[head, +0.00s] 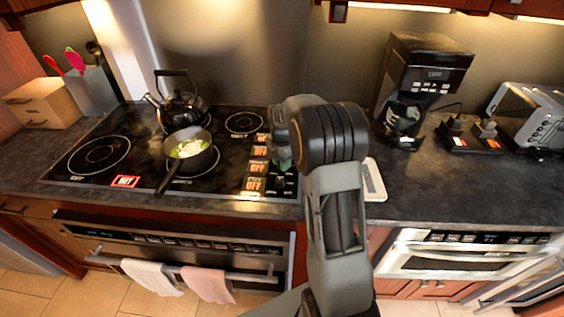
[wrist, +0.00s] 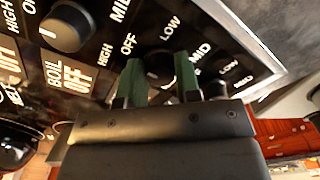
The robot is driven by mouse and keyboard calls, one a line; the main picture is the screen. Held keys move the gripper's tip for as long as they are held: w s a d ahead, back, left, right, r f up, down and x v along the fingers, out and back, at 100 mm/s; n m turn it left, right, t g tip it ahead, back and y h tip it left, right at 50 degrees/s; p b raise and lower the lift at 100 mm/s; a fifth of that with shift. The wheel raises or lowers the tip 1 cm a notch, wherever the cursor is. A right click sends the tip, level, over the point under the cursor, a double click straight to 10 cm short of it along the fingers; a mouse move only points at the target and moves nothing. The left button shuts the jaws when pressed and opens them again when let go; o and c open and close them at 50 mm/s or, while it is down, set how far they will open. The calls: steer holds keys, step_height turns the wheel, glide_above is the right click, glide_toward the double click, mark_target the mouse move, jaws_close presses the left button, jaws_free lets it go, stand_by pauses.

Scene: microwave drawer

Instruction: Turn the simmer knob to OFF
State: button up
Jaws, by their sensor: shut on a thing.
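The black cooktop (head: 60,168) has a column of glowing orange OFF displays (head: 258,152) near its right edge. My gripper (head: 279,158) is over the knob strip beside them, pointing down. In the wrist view, the two green fingers of my gripper (wrist: 159,78) are on either side of a dark round knob (wrist: 158,60), shut on it. LOW, MID, HIGH and OFF are printed around the knobs. One display reads BOIL OFF (wrist: 72,76). The gripped knob's own name label and its pointer cannot be made out, and no SIMMER label is readable.
Another dark knob (wrist: 66,27) sits at upper left in the wrist view. A pan (head: 190,160) with pale food and a black kettle (head: 178,108) stand on the burners. A red HOT sign (head: 125,181) glows at front left. A coffee maker (head: 418,75) stands right.

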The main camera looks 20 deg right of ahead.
steer(key=shift+n, duration=0.4)
steer(key=o, duration=0.9)
step_height(320, 180, up, 14)
steer(key=shift+f, duration=0.1)
stand_by(0.3)
stand_by(0.5)
